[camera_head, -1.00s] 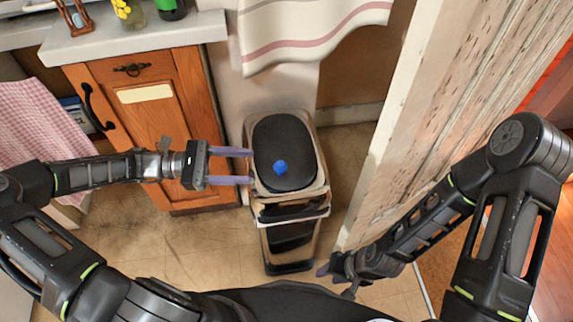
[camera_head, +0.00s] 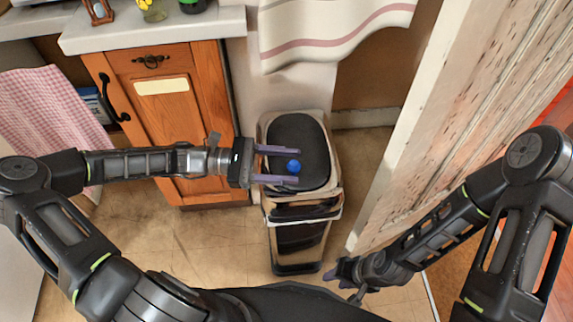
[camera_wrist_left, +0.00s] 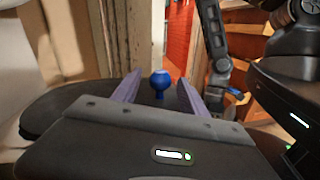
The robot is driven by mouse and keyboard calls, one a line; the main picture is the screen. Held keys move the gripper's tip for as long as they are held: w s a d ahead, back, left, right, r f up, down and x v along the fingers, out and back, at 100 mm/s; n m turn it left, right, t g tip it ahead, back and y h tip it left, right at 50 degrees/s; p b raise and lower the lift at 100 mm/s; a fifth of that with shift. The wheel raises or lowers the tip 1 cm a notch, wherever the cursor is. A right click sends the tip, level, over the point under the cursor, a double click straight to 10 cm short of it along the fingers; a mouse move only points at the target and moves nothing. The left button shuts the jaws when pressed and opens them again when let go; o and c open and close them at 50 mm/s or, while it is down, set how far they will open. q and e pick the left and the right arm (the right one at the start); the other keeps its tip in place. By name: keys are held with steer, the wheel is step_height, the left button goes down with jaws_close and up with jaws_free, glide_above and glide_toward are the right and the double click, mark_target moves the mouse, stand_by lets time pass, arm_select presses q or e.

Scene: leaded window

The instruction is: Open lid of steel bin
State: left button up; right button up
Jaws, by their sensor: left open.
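The steel bin (camera_head: 298,240) stands on the floor beside the wooden cabinet, with its dark oval lid (camera_head: 305,130) down. A blue knob (camera_head: 293,167) sticks up from the lid; it also shows in the left wrist view (camera_wrist_left: 159,82). My left gripper (camera_head: 298,166) is open over the lid, its two purple fingers on either side of the knob. In the wrist view the knob stands between the fingers, with gaps on both sides. My right gripper (camera_head: 338,275) is low, in front and to the right of the bin; its jaw opening is unclear.
The wooden cabinet (camera_head: 180,130) with a pale counter is left of the bin. A striped cloth (camera_head: 335,28) hangs behind it. A weathered white door (camera_head: 450,120) stands to the right. Tiled floor (camera_head: 200,240) lies clear in front of the cabinet.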

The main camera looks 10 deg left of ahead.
arm_select(q)
steer(key=shift+c, duration=0.3)
jaws_close()
stand_by(0.3)
stand_by(0.8)
